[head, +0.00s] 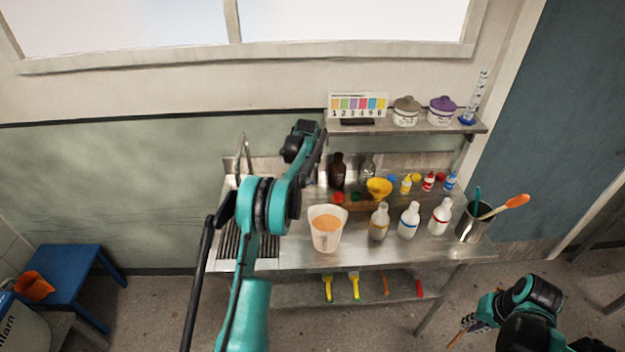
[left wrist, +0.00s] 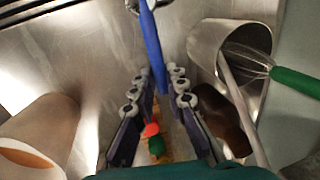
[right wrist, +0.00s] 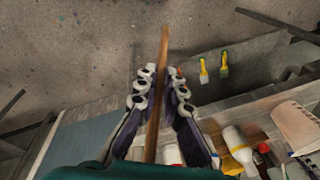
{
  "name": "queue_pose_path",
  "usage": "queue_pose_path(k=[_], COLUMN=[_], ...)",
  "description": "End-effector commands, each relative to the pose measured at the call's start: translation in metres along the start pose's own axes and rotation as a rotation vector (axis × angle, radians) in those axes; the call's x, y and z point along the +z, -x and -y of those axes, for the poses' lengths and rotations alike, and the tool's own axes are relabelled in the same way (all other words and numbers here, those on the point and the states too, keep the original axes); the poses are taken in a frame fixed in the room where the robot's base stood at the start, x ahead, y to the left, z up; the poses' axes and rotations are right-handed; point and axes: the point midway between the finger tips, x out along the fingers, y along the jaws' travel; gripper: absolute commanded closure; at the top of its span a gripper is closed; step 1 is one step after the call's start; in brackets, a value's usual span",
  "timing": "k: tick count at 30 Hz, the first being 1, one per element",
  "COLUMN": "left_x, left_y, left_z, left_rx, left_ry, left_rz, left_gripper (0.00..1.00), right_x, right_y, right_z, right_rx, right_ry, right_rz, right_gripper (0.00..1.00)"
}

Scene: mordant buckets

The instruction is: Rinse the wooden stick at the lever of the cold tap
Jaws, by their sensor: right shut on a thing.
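The wooden stick (right wrist: 163,60) is long, thin and brown. My right gripper (right wrist: 161,75) is shut on it, and the stick sticks out past the fingertips over the floor in the right wrist view. My right gripper (head: 472,324) is at the lower right in the head view, well away from the sink. The cold tap's blue lever (left wrist: 152,45) shows between the fingers of my left gripper (left wrist: 161,75), which look apart; contact cannot be told.
A beaker of orange liquid (head: 326,232), white bottles (head: 409,222) and a metal pot of utensils (head: 472,226) stand on the bench. A metal cup with a green-handled whisk (left wrist: 240,50) is beside my left gripper. Brushes (head: 354,285) lie on the lower shelf. Floor beneath the stick is open.

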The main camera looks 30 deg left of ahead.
Motion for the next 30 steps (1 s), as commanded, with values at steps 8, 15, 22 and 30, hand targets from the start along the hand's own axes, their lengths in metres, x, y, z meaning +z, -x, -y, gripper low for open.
queue_pose_path(k=[8, 15, 22, 30], left_x=[0.0, 0.002, 0.006, 0.014], left_y=[0.001, 0.002, 0.004, 0.007], left_z=[-0.002, -0.012, -0.025, -0.039], left_rx=[0.0, 0.0, -0.001, -0.001], left_ry=[-0.024, -0.139, -0.319, -0.514], left_rz=[-0.005, -0.028, -0.064, -0.102], left_gripper=[1.0, 1.0, 1.0, 1.0], right_x=[0.0, 0.001, 0.002, 0.002], right_y=[-0.001, -0.007, -0.013, -0.018], right_z=[0.0, -0.001, -0.002, -0.003], right_rx=[0.0, 0.0, 0.0, 0.0], right_ry=[0.0, 0.0, 0.0, 0.0], right_rz=[0.0, 0.0, 0.0, 0.0], right_gripper=[1.0, 1.0, 1.0, 1.0])
